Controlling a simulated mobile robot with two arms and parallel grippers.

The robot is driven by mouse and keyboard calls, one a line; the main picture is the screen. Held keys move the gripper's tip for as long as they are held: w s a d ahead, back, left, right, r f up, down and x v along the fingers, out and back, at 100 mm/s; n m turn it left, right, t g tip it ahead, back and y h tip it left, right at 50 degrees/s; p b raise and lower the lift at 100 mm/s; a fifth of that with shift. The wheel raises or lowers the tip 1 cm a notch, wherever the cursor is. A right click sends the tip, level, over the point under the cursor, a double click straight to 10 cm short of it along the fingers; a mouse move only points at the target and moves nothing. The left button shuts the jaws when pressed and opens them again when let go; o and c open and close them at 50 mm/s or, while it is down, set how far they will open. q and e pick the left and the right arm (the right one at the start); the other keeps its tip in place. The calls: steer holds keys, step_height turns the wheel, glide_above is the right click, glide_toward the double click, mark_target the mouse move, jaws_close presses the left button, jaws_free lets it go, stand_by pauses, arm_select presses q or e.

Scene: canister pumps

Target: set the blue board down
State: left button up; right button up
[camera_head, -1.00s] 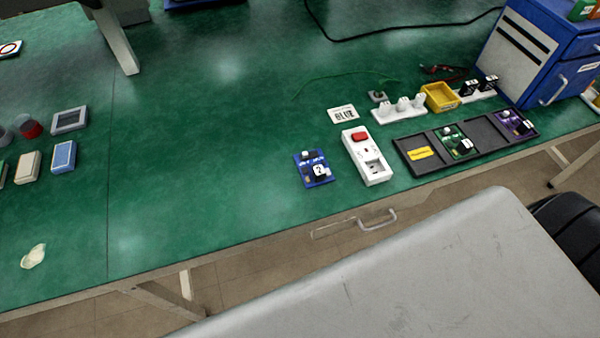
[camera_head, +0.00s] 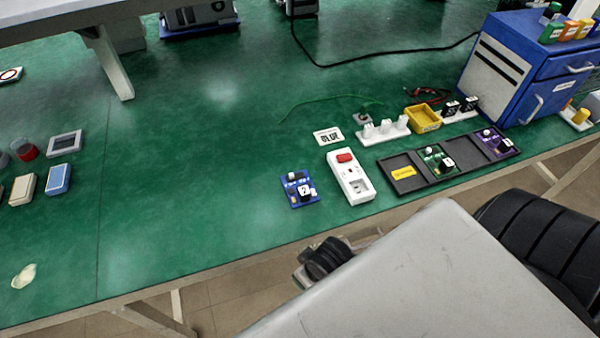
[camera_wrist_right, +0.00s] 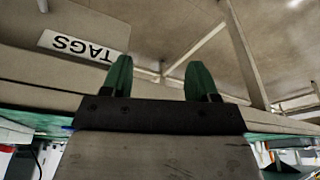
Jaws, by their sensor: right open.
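The blue board (camera_head: 299,189), with a white tag marked 2, lies flat on the green table. It is left of a white device (camera_head: 350,177) with a red button, apart from it. A white card reading BLUE (camera_head: 328,136) lies behind them. My right gripper shows in the right wrist view (camera_wrist_right: 159,80), its two green fingers apart and nothing between them. In the head view a dark part of my right arm shows by the table's front edge, below the blue board; the fingers cannot be made out there. My left gripper is not in view.
A black tray (camera_head: 439,177) holds a green board (camera_head: 438,160) and a purple board (camera_head: 495,143); its left compartment has only a yellow label. Behind are a white rack (camera_head: 384,130), yellow bin (camera_head: 424,119) and blue cabinet (camera_head: 530,75). The table left of the blue board is clear.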

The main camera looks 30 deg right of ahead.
steer(key=w+a+r+y, duration=0.1)
steer(key=w+a+r, duration=0.2)
steer(key=r, duration=0.6)
step_height(320, 180, up, 7)
steer(key=m+g+h, duration=0.2)
steer(key=m+g, duration=0.1)
steer(key=m, duration=0.2)
glide_above(305, 192)
steer(key=shift+s+a+f, duration=0.1)
steer(key=shift+s+a, duration=0.15)
steer(key=shift+s, duration=0.05)
step_height(305, 192, down, 4)
steer(key=shift+f, duration=0.25)
steer(key=shift+w+d+f+p, duration=0.15)
steer(key=shift+f+p, duration=0.15)
steer(key=shift+f, duration=1.1)
steer(key=shift+w+d+f+p, duration=0.15)
steer(key=shift+f+p, duration=0.1)
steer(key=shift+f, duration=1.1)
steer(key=shift+c, duration=0.4)
